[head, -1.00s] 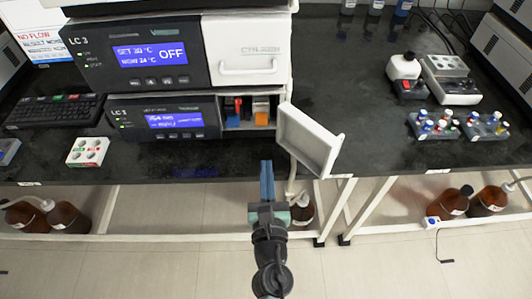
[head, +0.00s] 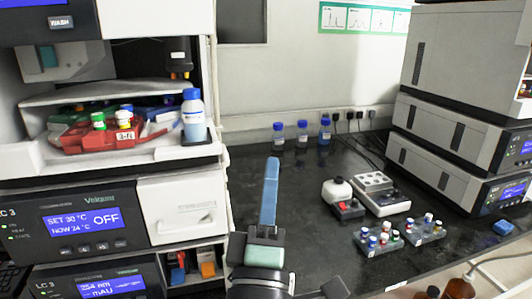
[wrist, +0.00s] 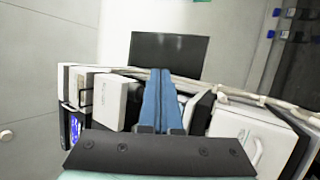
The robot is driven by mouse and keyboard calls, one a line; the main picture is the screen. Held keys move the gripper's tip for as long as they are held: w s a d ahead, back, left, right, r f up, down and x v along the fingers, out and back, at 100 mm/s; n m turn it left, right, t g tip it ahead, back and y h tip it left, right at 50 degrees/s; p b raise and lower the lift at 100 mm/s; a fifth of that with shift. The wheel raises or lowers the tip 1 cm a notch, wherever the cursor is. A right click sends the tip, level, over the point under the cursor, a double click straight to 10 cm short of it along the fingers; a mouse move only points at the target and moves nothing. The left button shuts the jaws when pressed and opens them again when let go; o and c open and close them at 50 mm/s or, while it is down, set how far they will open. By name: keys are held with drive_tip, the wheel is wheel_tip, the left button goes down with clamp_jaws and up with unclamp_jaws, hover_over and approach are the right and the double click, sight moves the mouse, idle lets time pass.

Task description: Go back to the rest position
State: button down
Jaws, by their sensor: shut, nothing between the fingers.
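My gripper (head: 271,163) stands in the lower middle of the head view, its blue fingers pointing up and pressed together with nothing between them. In the wrist view the shut fingers (wrist: 168,75) point away from the camera toward a dark panel. The gripper appears in front of the black bench top, right of the column stack, and touches nothing that I can see.
On the left are LC modules (head: 85,222), with an open compartment (head: 196,265) below and a tray of red racks (head: 100,138) above. Vial racks (head: 380,238) and a mixer (head: 340,190) sit on the bench at right. Blue-capped bottles (head: 302,135) stand behind.

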drive_tip(key=s+r+m+t+y, duration=0.1)
drive_tip(key=s+r+m+t, duration=0.1)
drive_tip(key=s+r+m, duration=0.75)
drive_tip(key=s+r+m+t+y, duration=0.2)
drive_tip(key=s+r+m, duration=0.3)
drive_tip(key=r, duration=0.8)
wheel_tip(320, 180, up, 13)
drive_tip(key=w+m+p, duration=0.1)
drive_tip(key=w+p, duration=0.1)
drive_tip(key=p, duration=1.1)
drive_tip(key=shift+a+h, duration=0.3)
drive_tip(key=shift+a, duration=0.05)
